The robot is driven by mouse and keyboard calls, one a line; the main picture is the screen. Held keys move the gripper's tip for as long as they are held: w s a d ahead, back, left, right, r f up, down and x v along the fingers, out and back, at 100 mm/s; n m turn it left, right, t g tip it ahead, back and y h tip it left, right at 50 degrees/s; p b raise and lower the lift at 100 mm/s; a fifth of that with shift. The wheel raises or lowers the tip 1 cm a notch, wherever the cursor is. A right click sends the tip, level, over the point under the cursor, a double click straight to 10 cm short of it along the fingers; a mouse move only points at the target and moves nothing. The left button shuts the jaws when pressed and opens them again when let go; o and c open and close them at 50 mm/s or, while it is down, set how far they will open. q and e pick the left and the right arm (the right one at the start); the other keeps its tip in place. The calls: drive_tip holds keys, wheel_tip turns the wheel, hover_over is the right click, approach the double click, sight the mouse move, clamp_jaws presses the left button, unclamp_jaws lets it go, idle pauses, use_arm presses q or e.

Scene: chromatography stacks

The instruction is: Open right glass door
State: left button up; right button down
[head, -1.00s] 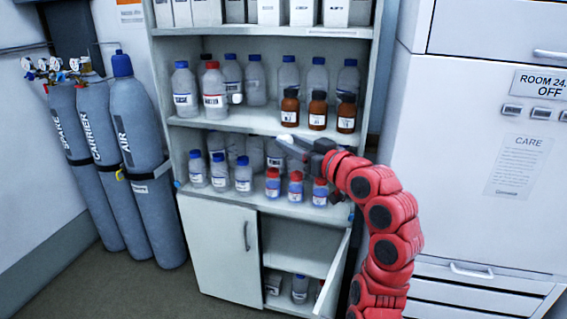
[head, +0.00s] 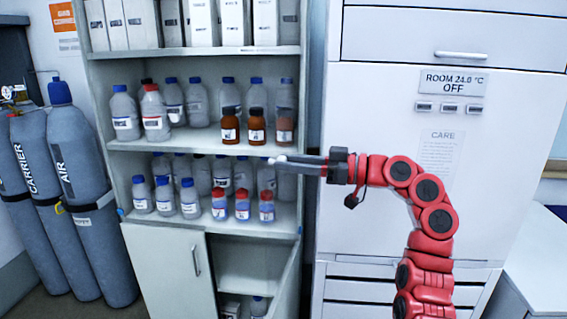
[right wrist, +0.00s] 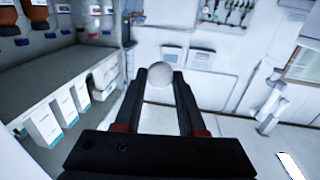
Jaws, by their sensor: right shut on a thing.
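My right gripper (head: 285,161) reaches in from the right, level with the middle shelves of the white cabinet (head: 200,143). In the right wrist view its two dark fingers (right wrist: 160,82) are shut on a pale round knob (right wrist: 161,74). The right glass door is clear and hard to see. A faint tint at the right side of the shelves (head: 286,128) greys the rightmost brown bottle and looks like its pane. I cannot tell its exact angle. My left gripper is not in view.
The lower right cabinet door (head: 288,282) stands ajar. Gas cylinders (head: 72,175) stand at left. A tall white unit (head: 385,110) stands at right.

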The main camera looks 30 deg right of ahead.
idle(0.3)
drive_tip(key=c, duration=0.5)
unclamp_jaws()
drive_tip(key=b+v, duration=0.2)
drive_tip(key=v, duration=1.5)
drive_tip(key=shift+s+d+b, duration=0.1)
drive_tip(key=shift+s+b, duration=0.1)
drive_tip(key=shift+b, duration=0.1)
drive_tip(key=shift+f, duration=0.1)
